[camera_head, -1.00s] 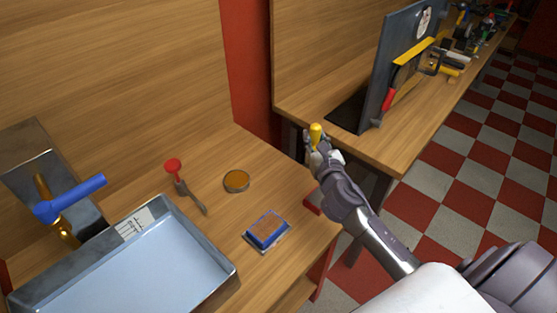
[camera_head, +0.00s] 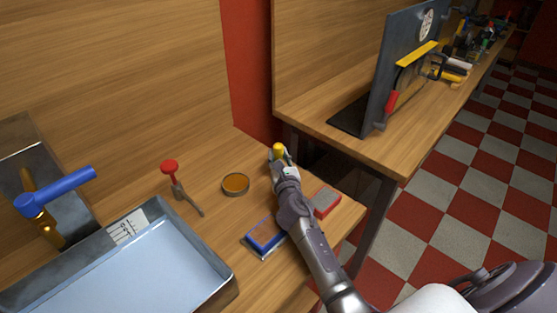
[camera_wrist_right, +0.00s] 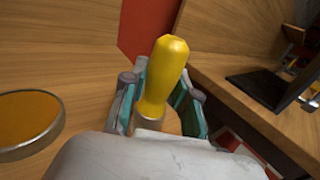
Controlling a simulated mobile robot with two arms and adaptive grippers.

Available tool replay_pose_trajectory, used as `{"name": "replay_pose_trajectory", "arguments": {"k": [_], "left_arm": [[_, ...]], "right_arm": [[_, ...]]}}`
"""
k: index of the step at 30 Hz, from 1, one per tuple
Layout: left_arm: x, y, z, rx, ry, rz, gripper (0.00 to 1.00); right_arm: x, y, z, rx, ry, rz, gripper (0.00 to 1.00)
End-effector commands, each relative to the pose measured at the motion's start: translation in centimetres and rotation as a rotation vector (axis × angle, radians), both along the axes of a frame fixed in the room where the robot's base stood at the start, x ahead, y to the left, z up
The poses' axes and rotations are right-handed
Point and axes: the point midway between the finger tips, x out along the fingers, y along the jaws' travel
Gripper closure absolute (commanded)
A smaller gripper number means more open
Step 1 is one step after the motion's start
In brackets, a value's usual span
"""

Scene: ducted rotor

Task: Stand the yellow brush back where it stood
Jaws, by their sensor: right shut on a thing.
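The yellow brush (camera_head: 279,149) stands upright in my right gripper (camera_head: 283,160), near the back right part of the near bench. In the right wrist view the yellow handle (camera_wrist_right: 164,75) rises between the two fingers of the gripper (camera_wrist_right: 157,110), which are shut on it. The brush's lower end is hidden by the gripper, so I cannot tell whether it touches the bench. My left gripper is not in view.
A round tin with an orange top (camera_head: 236,184) sits left of the gripper. A red-handled tool (camera_head: 178,182) and a metal tray (camera_head: 225,272) are further left.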

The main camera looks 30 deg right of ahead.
Motion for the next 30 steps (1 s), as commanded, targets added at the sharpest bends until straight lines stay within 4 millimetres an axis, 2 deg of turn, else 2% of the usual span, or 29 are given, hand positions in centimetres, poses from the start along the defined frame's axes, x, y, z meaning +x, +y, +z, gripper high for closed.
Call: {"name": "replay_pose_trajectory", "arguments": {"k": [11,12,16,24,27,30], "left_arm": [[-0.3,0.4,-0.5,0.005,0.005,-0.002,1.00],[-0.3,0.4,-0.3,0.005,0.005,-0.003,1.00],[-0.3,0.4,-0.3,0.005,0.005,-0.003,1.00],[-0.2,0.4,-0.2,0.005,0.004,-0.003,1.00],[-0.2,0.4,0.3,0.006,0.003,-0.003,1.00],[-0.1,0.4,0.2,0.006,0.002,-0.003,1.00]], "right_arm": [[0.0,0.0,-0.4,-0.001,-0.002,0.000,1.00],[0.0,0.0,-0.3,0.000,-0.001,0.000,0.66],[0.0,0.0,-0.3,0.000,-0.001,0.000,0.46],[0.0,0.0,-0.2,0.000,-0.001,0.000,0.46],[0.0,0.0,0.4,0.001,-0.001,0.000,0.46],[-1.3,0.3,0.0,-0.001,0.001,0.000,0.46]]}}
